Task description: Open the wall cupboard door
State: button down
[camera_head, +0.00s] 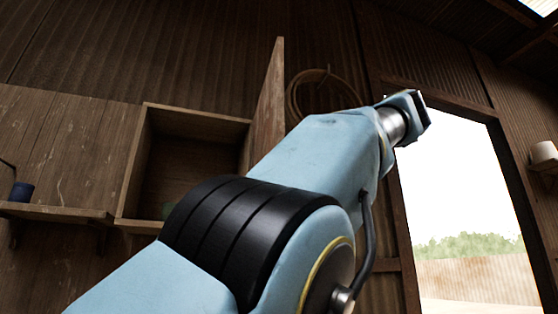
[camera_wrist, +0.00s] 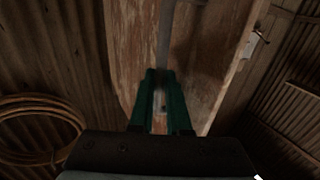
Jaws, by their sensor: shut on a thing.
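The wall cupboard (camera_head: 190,123) is a wooden box in the left half of the head view. Its door (camera_head: 268,98) stands swung out at the box's right side, seen nearly edge-on, so the inside is in plain view. In the wrist view the door's wood (camera_wrist: 207,45) fills the upper middle, with a narrow grey bar handle (camera_wrist: 166,30) running down it. My gripper (camera_wrist: 161,78), with green fingers, is shut on this handle; the grip itself is dark and partly hidden. In the head view my arm hides the door's lower part and the gripper's fingers.
A wall shelf (camera_head: 55,211) with a dark blue cup (camera_head: 22,192) is left of the cupboard. A hose coil (camera_head: 322,92) hangs right of the door, also visible in the wrist view (camera_wrist: 38,128). A bright doorway (camera_head: 460,200) opens at right, with a white object (camera_head: 543,152) beyond it.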

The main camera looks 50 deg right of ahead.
jog(key=shift+d, duration=0.25)
jog(key=c, duration=0.9)
grip_release()
jog(key=s+p, duration=0.3)
jog(key=s, duration=0.8)
jog(key=shift+a, duration=0.15)
jog(key=shift+w, duration=0.1)
